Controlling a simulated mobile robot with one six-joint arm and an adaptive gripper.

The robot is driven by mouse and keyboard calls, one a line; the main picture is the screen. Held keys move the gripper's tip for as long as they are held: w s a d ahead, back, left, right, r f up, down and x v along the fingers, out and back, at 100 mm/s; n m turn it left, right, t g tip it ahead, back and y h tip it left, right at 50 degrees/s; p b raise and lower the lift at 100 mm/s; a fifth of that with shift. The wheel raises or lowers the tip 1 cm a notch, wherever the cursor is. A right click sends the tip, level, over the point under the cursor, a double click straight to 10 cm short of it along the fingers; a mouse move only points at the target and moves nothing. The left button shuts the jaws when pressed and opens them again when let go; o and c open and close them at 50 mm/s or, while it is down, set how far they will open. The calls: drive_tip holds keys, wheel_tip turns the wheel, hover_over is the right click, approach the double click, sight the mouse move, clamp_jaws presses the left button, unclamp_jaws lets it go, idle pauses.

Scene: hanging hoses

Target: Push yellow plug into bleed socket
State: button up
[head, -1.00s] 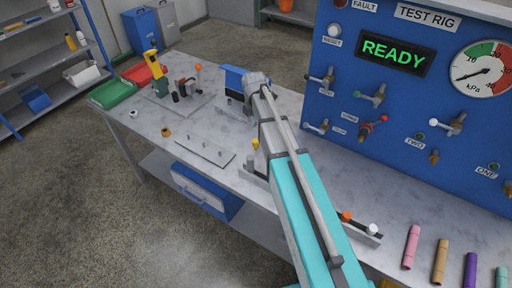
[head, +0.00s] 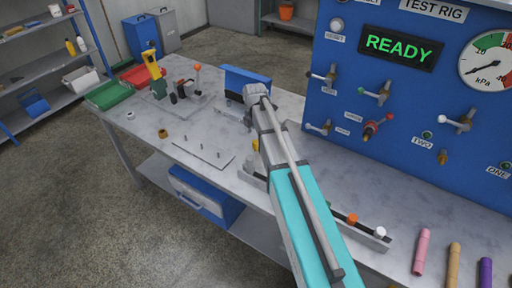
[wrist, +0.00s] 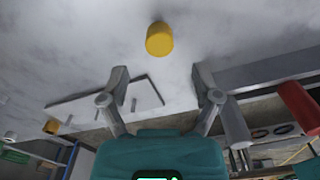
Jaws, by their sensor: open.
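The yellow plug (wrist: 159,39) is a short cylinder on the grey bench, seen in the wrist view. A small yellow piece beside my arm in the head view (head: 256,144) looks like it, mostly hidden by the arm. My gripper (wrist: 160,72) is open and empty. Its two fingers are spread, and the plug shows beyond the gap between them, apart from both. In the head view my arm hides the gripper. The blue test rig panel (head: 405,148) has several valves and fittings. Their small labels are too blurred for me to tell which is the bleed socket.
A plate with upright pegs (head: 203,151) lies left of my arm. A brass ring (head: 163,133) is near the bench edge. A rail with orange and white caps (head: 368,231) lies to the right. A blue box (head: 246,78) stands behind.

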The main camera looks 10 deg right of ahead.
sight(256, 142)
idle(0.3)
drive_tip(key=f+b, duration=0.3)
drive_tip(key=shift+w+d+f, duration=0.15)
drive_tip(key=shift+d+f, duration=0.1)
drive_tip(key=shift+f+b, duration=0.85)
drive_tip(key=shift+b, duration=0.25)
drive_tip(key=shift+c, duration=0.2)
clamp_jaws()
drive_tip(key=shift+r, duration=0.15)
wheel_tip(256, 142, up, 3)
drive_tip(key=p, duration=0.3)
drive_tip(key=s+d+r+p, duration=0.3)
drive_tip(key=s+r+p, duration=0.6)
drive_tip(key=s, duration=0.4)
drive_tip(key=shift+s+r+p, duration=0.35)
drive_tip(key=shift+r+p, duration=0.05)
drive_tip(key=shift+p, duration=0.15)
